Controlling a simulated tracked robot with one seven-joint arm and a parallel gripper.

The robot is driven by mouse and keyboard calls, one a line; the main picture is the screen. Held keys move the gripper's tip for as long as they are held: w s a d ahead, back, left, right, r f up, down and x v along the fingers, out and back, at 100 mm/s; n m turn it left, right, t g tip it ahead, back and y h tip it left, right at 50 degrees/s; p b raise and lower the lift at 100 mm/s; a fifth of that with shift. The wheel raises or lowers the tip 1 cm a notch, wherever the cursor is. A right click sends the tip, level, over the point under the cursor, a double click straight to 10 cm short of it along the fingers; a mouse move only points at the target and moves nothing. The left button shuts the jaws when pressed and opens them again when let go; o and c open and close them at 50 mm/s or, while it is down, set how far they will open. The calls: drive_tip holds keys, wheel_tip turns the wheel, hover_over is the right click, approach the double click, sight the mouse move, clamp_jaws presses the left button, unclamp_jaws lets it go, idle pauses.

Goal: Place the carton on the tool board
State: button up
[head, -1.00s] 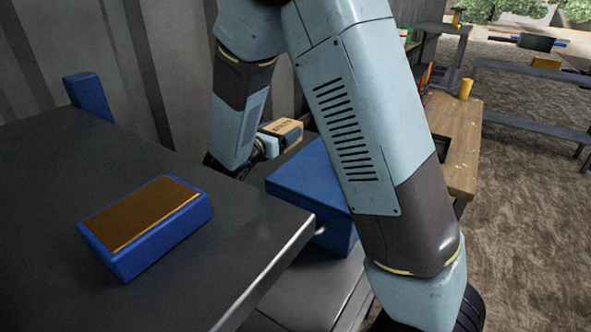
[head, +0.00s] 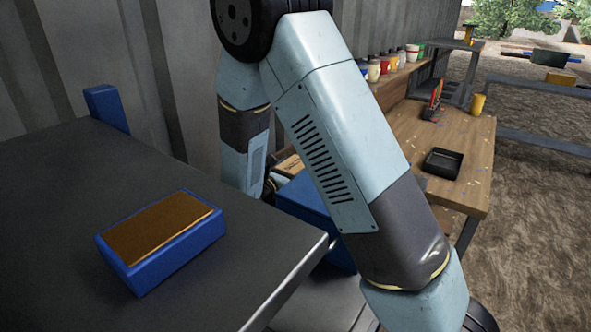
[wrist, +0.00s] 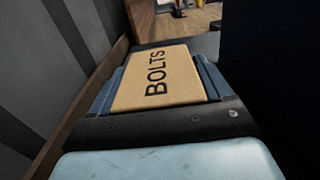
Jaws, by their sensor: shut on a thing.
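The tan carton (wrist: 155,82) marked BOLTS fills the middle of the wrist view. My gripper (wrist: 162,86) is shut on it, with a blue finger against each side. In the head view only a corner of the carton (head: 289,165) shows beside my arm; the rest of it and most of my gripper are hidden. A wooden workbench (head: 462,133) stands at the right of the head view. I cannot tell for sure which thing is the tool board.
A large blue box (head: 310,207) stands behind my forearm. A blue block with a brown top (head: 160,235) lies on the dark table (head: 60,210). The workbench holds a black tray (head: 443,163), a yellow cup (head: 478,104) and several small pots. A corrugated wall (head: 180,90) runs behind.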

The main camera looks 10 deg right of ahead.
drive_tip(key=shift+s+f, duration=0.1)
drive_tip(key=shift+f, duration=0.3)
